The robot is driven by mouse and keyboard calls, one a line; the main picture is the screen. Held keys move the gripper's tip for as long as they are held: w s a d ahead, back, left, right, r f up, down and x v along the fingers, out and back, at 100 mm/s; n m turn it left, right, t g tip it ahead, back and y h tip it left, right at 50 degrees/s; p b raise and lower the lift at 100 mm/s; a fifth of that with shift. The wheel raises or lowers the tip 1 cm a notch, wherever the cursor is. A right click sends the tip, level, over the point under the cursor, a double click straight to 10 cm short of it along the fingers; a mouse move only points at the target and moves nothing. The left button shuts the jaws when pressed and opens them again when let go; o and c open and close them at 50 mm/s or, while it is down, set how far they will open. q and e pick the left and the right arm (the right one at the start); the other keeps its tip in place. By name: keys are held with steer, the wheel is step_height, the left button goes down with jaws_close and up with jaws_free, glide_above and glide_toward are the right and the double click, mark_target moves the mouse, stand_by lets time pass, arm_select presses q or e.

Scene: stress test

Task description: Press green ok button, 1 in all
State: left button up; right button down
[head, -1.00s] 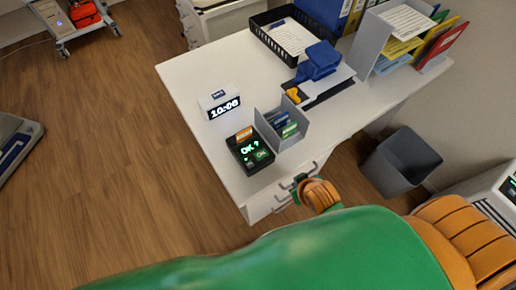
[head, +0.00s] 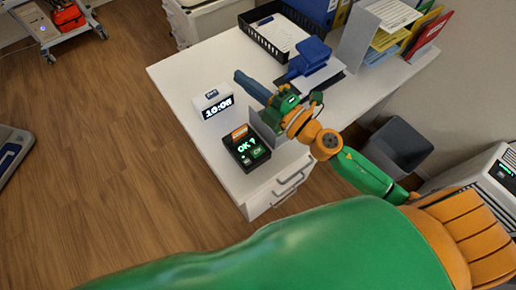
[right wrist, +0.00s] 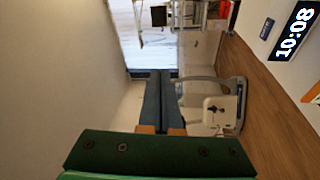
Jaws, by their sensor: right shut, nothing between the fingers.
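A small black terminal (head: 239,160) stands on the near corner of the white desk, with a lit screen reading "OK" and an orange label at its back. Its green OK button (head: 259,152) is on the right of its top face and is uncovered. My right gripper (head: 239,77) is above the desk, beyond the terminal, its dark blue fingers pointing to the upper left and apart from the button. The fingers (right wrist: 160,75) are shut together and empty in the right wrist view, where the terminal's button does not show. My left gripper is out of view.
A grey card holder (head: 266,131) beside the terminal is partly hidden by my right gripper. A black tray (head: 262,40), a blue stapler-like object (head: 309,57) and a file rack (head: 352,47) stand farther back. A grey bin (head: 400,148) is right.

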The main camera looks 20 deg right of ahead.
steer(key=s+a+n+g+y, duration=0.2)
steer(key=a+n+g+y, duration=0.15)
steer(key=n, duration=0.35)
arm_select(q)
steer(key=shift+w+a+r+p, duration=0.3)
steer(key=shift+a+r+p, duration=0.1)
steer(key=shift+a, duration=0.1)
arm_select(e)
steer(key=n+g+h, duration=0.6)
steer(key=n+g, duration=0.2)
steer(key=n, duration=0.1)
glide_above(261, 153)
step_height(261, 153, down, 11)
step_height(261, 153, down, 8)
steer(key=b, duration=0.7)
steer(key=shift+f+b, duration=0.15)
steer(key=shift+b, duration=0.2)
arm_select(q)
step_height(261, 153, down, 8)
arm_select(e)
steer(key=shift+f, duration=0.3)
arm_select(q)
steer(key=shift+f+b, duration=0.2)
steer(key=shift+b, duration=0.25)
arm_select(e)
steer(key=shift+f, duration=0.35)
